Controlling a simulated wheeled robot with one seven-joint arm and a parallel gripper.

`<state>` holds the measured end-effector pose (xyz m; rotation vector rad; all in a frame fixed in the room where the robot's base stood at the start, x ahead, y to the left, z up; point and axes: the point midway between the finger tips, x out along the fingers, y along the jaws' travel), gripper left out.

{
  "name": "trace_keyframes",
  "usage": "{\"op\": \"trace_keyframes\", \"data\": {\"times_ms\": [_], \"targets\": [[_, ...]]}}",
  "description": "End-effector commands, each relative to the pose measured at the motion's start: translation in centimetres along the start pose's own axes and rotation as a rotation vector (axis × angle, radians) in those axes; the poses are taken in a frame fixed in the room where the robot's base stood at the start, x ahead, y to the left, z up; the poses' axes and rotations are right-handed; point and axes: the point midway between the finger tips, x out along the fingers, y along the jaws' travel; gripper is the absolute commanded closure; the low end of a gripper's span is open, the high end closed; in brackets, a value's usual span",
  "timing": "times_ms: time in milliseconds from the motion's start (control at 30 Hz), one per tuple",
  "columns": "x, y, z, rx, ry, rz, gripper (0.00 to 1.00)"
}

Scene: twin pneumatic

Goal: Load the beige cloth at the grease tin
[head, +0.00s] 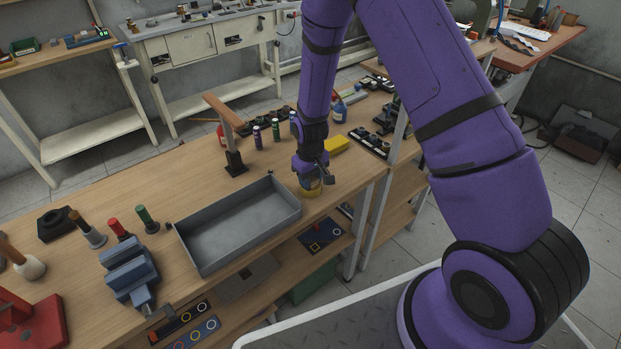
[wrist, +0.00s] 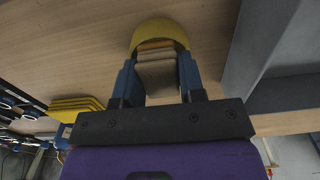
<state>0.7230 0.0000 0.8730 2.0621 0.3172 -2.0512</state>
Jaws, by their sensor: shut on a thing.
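The grease tin is a round yellow tin (head: 311,191) on the wooden bench, right of the grey tray. It also shows at the top of the wrist view (wrist: 161,27). My gripper (head: 311,178) is directly over the tin, pointing down. In the wrist view my gripper (wrist: 158,72) has its blue fingers on either side of the folded beige cloth (wrist: 157,70) and is shut on it. The cloth's far end is at the tin's opening; I cannot tell whether it touches the grease. The head view does not show the cloth clearly, as my gripper covers it.
An empty grey metal tray (head: 240,225) stands close on the left. A yellow stack (head: 335,145) lies behind the gripper, and small bottles (head: 276,130) stand behind to the left. A blue vise (head: 128,270) is at the front left. The bench's front edge is near the tin.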

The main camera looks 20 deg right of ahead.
Motion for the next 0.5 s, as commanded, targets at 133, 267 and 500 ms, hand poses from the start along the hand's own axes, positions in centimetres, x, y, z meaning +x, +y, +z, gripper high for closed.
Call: {"op": "trace_keyframes", "data": {"times_ms": [133,267,500], "targets": [[-0.3,0.0,0.1,0.000,-0.004,-0.001,0.82],[-1.2,0.0,0.1,0.000,-0.003,-0.001,0.82],[-3.0,0.0,0.1,0.000,-0.001,0.000,0.82]]}}
